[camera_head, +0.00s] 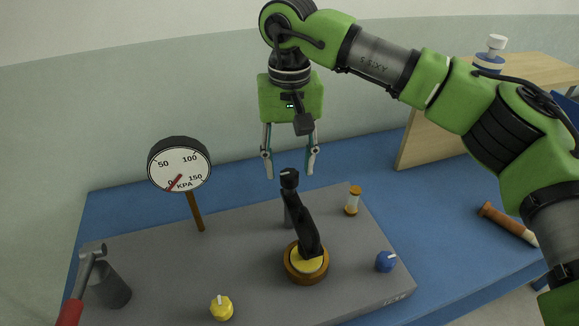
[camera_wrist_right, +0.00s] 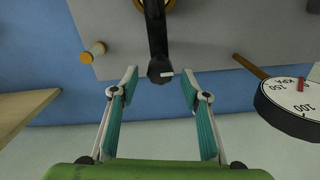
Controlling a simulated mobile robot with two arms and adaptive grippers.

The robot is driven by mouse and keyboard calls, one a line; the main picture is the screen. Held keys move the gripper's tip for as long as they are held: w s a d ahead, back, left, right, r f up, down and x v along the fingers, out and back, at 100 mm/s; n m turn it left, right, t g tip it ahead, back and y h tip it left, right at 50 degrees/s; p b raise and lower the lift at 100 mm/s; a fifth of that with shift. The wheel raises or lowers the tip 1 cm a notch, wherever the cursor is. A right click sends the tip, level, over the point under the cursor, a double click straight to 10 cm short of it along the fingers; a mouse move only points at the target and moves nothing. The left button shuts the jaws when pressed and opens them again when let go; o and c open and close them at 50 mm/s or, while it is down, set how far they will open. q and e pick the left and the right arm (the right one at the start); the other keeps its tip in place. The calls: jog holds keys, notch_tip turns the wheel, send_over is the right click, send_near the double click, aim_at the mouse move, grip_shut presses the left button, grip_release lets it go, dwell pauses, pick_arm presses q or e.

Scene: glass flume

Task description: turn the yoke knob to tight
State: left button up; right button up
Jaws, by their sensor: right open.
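The yoke (camera_head: 305,220) is a black curved arm rising from a round wooden base with a yellow disc (camera_head: 308,262). The black yoke knob (camera_head: 289,179) sits at its top; in the right wrist view the knob (camera_wrist_right: 160,70) shows a short white pointer directed to the right. My right gripper (camera_head: 289,176) points down, open and empty, with its fingertips either side of the knob in the picture. In the right wrist view the gripper (camera_wrist_right: 159,76) shows clear gaps between both fingers and the knob. Any tight marking is not readable. My left gripper is out of view.
A pressure gauge (camera_head: 180,165) stands left on a brown post. A yellow knob (camera_head: 221,308), a blue knob (camera_head: 385,262) and a small amber-capped vial (camera_head: 353,201) are on the grey board (camera_head: 160,265). A red-handled lever (camera_head: 72,311) is at the left. A wooden-handled tool (camera_head: 508,224) lies right.

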aim_at(289, 172)
notch_tip(289, 172, up, 10)
jog(key=shift+r, duration=0.15)
dwell(0.3)
